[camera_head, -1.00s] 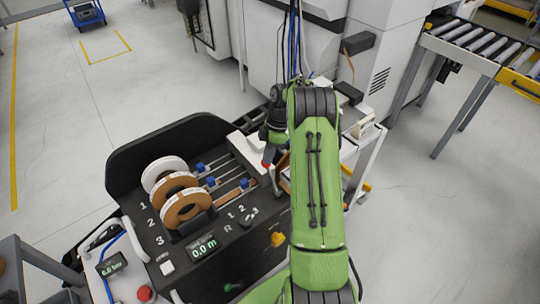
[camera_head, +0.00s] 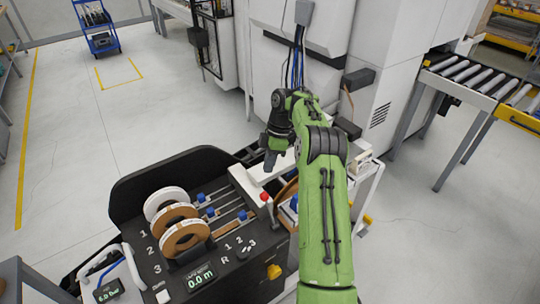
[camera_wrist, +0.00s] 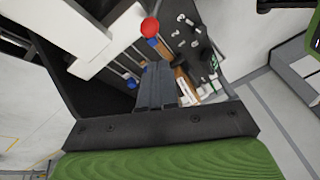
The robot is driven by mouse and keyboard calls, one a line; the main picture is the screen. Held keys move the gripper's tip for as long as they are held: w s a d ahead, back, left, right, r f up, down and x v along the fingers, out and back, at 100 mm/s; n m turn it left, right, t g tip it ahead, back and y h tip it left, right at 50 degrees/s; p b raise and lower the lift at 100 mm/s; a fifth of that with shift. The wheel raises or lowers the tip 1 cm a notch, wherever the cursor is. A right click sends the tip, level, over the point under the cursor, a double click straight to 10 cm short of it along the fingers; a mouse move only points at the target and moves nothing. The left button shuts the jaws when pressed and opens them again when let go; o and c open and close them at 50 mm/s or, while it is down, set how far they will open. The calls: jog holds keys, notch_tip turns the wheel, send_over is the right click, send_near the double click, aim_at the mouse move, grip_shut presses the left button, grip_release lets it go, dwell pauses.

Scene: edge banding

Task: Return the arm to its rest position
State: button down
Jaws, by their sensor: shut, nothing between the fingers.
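My green arm reaches forward in the head view, with its dark gripper (camera_head: 272,157) hanging down above the right part of the black edge-banding station (camera_head: 135,190). In the wrist view my gripper (camera_wrist: 152,70) is shut, its two dark fingers together with nothing between them. Below the fingers are a red knob (camera_wrist: 150,27) on a white block, and part of the dark panel. The red knob also shows in the head view (camera_head: 265,196), a little below the gripper and apart from it.
Three tape rolls (camera_head: 180,238) stand on the station, with strips and blue clamps (camera_head: 211,212) beside them. A large white machine (camera_head: 300,60) stands behind the arm. A roller conveyor (camera_head: 480,80) is at the right. A blue cart (camera_head: 97,25) stands at the back left. The floor at left is clear.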

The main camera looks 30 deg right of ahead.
jog(key=shift+v, duration=0.9)
jog(key=shift+w, duration=0.1)
